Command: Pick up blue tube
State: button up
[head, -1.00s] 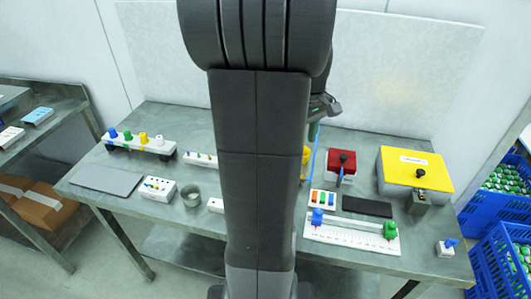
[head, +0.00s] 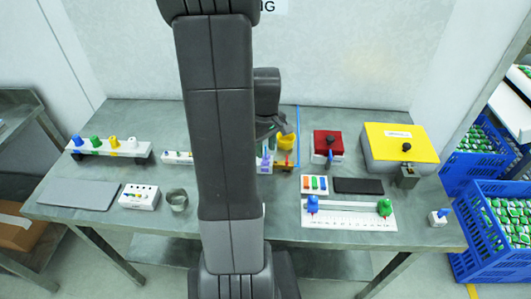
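Several blue things are in the head view, and I cannot tell for certain which is the blue tube. A blue-topped piece (head: 77,141) stands at the left end of the white rack (head: 112,150), beside green, yellow and white ones. A thin blue upright line (head: 298,128) rises near the yellow cup. A blue piece (head: 312,204) stands on the white ruled plate (head: 350,221). My gripper (head: 276,126) is above the middle of the table, partly hidden by my arm. Its fingers are too small and covered to read.
A yellow cup (head: 287,142) and a small holder with purple and green parts (head: 265,163) are close below the gripper. A red box (head: 327,147) and yellow box (head: 398,150) stand right. A grey mat (head: 80,194) lies front left, with a metal cup (head: 177,200) nearby.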

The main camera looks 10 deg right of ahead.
jog(key=shift+f, duration=0.35)
jog(key=shift+c, duration=0.2)
grip_shut()
jog(key=shift+r, duration=0.1)
